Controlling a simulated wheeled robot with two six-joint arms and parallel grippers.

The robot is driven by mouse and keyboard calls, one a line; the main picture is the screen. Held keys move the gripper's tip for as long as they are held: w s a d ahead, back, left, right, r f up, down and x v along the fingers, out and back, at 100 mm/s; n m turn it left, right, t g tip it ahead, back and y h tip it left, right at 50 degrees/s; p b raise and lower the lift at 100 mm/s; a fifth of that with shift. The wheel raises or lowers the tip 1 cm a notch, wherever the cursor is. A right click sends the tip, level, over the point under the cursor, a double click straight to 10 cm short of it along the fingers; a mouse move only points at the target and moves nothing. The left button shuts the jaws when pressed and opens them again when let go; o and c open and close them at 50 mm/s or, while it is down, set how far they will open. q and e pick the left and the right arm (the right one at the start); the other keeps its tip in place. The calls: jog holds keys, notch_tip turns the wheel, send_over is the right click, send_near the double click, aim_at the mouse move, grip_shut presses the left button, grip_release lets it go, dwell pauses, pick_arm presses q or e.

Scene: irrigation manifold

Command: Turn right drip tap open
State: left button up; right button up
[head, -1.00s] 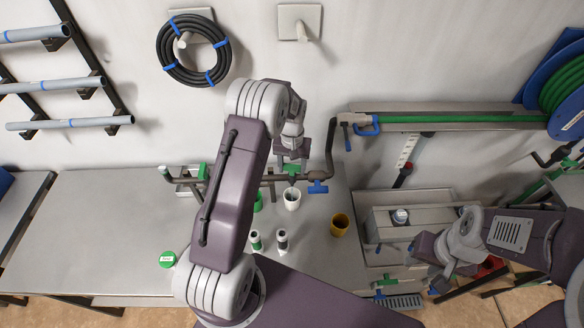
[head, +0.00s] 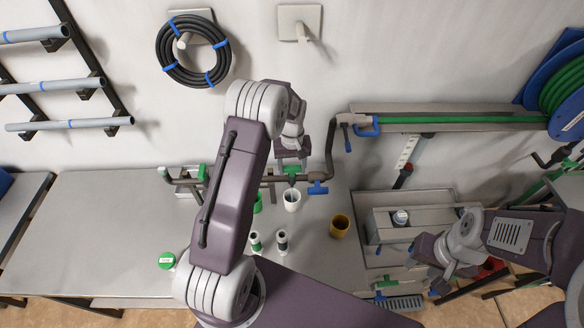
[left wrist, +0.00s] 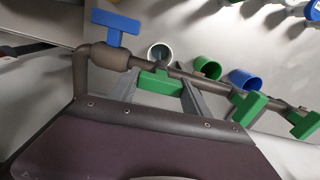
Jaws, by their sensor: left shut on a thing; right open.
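The right drip tap has a green handle (head: 291,169) on the brown manifold pipe (head: 329,150) in the head view. My left gripper (head: 291,160) reaches down to it from behind my arm. In the left wrist view, the two grey fingers of this gripper (left wrist: 160,92) stand on either side of the green handle (left wrist: 160,80) and are shut on it. The handle's bar lies roughly along the pipe there. Two other green handles (left wrist: 248,107) (left wrist: 303,124) stand more crosswise. My right gripper (head: 440,278) is open and empty at the lower right, away from the manifold.
A blue-handled valve (head: 318,188) is just right of the held tap. The bench (head: 100,225) is clear at left.

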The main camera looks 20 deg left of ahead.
pick_arm(q)
jog(key=shift+w+r, duration=0.1)
jog(key=o, duration=1.4)
jog(key=shift+c, duration=0.2)
notch_tip(320, 180, up, 9)
jog(key=shift+b, duration=1.25)
